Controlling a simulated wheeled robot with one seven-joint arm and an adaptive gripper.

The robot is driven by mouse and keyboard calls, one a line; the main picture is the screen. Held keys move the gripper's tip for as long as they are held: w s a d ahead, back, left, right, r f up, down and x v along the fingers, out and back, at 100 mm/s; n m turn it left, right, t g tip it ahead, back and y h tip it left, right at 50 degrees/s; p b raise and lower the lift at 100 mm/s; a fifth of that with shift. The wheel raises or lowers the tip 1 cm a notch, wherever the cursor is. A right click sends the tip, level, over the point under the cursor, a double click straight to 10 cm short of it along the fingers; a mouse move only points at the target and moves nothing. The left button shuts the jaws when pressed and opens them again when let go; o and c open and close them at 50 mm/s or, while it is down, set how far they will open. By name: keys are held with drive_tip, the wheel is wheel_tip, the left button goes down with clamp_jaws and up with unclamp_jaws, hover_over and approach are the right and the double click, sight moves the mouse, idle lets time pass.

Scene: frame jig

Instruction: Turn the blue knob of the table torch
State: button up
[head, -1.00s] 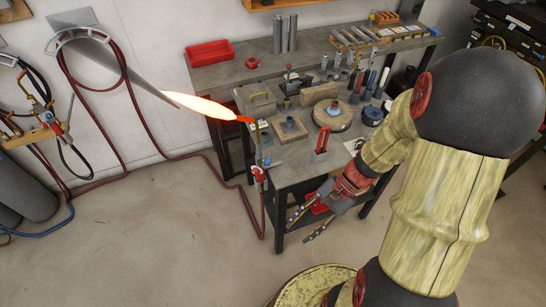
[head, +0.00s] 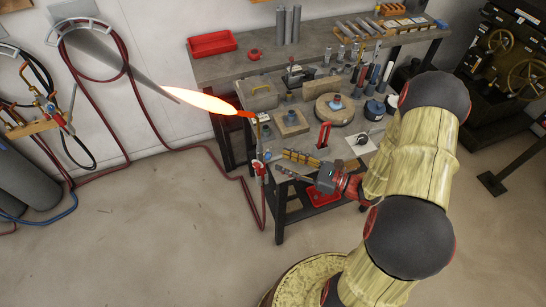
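The table torch (head: 261,168) stands at the near left corner of the front workbench, with its red hose hanging down. My gripper (head: 281,161) is open, with two long fingers spread and pointing left at the torch. The fingertips are close to the knob in the picture. Whether they touch it, I cannot tell. Nothing shows between the fingers.
The front workbench (head: 300,148) holds a grey box (head: 258,95), a round wooden block (head: 333,110) and a red upright handle (head: 324,134). A red tray (head: 322,196) sits beneath my gripper. A red bin (head: 212,43) is on the rear bench.

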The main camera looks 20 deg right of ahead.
sight(268, 156)
drive_tip(key=x, duration=0.5)
drive_tip(key=shift+w+a+b, duration=0.1)
drive_tip(key=shift+b, duration=0.25)
drive_tip(key=shift+c, duration=0.9)
drive_tip(key=c, duration=0.7)
clamp_jaws()
